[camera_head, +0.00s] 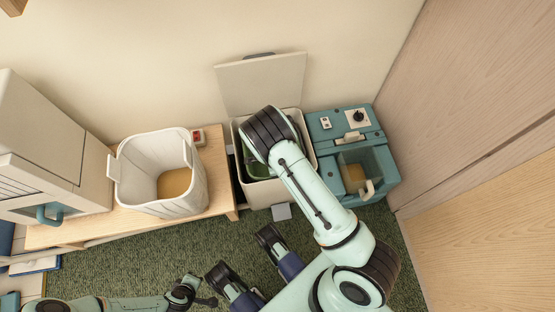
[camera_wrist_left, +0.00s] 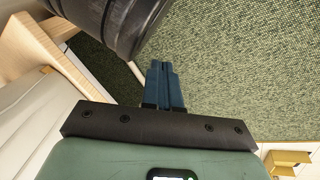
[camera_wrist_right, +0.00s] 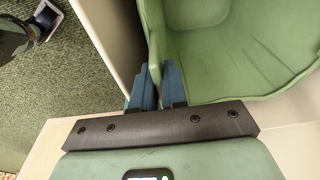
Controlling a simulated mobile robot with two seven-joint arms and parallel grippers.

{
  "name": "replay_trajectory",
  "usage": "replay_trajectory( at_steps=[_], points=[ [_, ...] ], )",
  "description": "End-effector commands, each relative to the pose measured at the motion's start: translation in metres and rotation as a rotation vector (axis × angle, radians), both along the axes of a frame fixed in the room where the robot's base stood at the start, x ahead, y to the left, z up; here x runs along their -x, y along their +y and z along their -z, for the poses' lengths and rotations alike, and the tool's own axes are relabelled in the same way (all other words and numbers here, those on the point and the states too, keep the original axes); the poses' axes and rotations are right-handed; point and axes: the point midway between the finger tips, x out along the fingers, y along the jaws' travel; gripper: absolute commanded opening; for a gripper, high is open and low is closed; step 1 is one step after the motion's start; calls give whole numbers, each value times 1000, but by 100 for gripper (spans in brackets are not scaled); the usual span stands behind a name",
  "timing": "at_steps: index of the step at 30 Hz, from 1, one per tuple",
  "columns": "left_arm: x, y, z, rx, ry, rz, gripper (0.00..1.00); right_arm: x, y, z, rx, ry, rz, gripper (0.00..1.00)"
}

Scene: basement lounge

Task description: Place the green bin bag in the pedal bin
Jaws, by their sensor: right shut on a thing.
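The pedal bin (camera_head: 283,192) is a cream box against the wall, with its lid (camera_head: 262,84) raised and its grey pedal (camera_head: 281,212) at the front. The green bin bag (camera_head: 258,169) shows partly inside the bin opening, under my right wrist. It fills much of the right wrist view (camera_wrist_right: 235,50) as an open-mouthed green liner. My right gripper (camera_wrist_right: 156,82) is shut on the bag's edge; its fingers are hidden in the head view. My left gripper (camera_wrist_left: 163,78) is shut and empty over the carpet, low and away from the bin.
A teal machine (camera_head: 326,125) stands close right of the bin. On the left, a wooden bench (camera_head: 214,160) holds a white basket (camera_head: 140,150) and a small red item (camera_head: 198,137). A white cabinet (camera_head: 45,140) is farther left. Green carpet (camera_head: 150,255) is open in front.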

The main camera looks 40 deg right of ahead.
Motion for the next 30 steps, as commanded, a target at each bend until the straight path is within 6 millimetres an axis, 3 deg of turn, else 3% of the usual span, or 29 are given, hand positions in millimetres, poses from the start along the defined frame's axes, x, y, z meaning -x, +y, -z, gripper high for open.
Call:
replay_trajectory(
  at_steps=[30],
  points=[
    [17, 2, 15, 4, 57, -3, 0, -1, 0, 15, 0, -2, 1, 0]
  ],
)
